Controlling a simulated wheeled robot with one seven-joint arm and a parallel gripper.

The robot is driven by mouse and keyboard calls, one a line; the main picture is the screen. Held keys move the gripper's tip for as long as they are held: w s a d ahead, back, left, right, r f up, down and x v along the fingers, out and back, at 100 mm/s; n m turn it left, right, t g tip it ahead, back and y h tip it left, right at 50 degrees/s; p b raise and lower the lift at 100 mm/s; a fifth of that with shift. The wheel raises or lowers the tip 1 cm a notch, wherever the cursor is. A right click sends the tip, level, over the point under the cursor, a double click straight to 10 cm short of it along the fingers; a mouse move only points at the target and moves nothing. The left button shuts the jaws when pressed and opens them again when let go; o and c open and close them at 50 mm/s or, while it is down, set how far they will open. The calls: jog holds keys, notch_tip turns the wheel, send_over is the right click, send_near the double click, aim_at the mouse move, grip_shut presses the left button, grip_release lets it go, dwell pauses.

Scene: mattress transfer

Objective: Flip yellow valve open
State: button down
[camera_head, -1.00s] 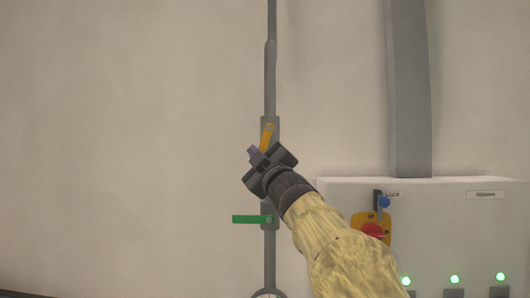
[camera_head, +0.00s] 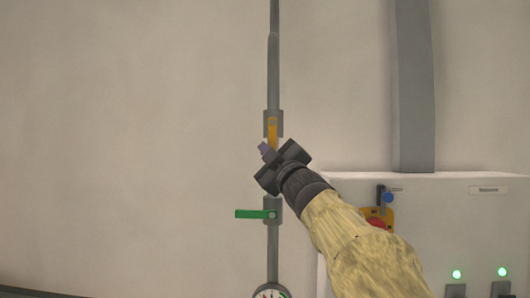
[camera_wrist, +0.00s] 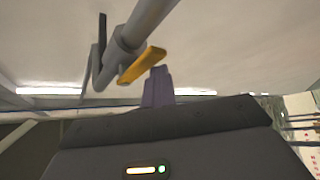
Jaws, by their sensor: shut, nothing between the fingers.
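The yellow valve handle (camera_head: 272,131) is on the upper fitting of the vertical grey pipe (camera_head: 274,65). It points down, about in line with the pipe, and its lower end is near or behind my gripper. My gripper (camera_head: 265,151) is shut and empty, just below and left of the handle's lower end. In the wrist view, the purple-grey fingertips (camera_wrist: 158,86) are together, close to the yellow handle (camera_wrist: 142,66). I cannot tell whether they touch it.
A green valve handle (camera_head: 252,214) sticks out left from the pipe's lower fitting. A gauge (camera_head: 271,292) is at the bottom. A white control box (camera_head: 460,225) with a red and yellow switch (camera_head: 377,221) stands at the right, behind my arm. The wall at left is clear.

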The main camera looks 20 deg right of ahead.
jog(key=shift+d+f, duration=0.1)
jog(key=shift+d, duration=0.15)
jog(key=w+a+b, duration=0.2)
jog(key=a+b, duration=0.1)
jog(key=a, duration=0.1)
jog(key=s+d, duration=0.2)
jog(key=s, duration=0.8)
jog(key=shift+d+b, duration=0.2)
jog(key=shift+b, duration=0.15)
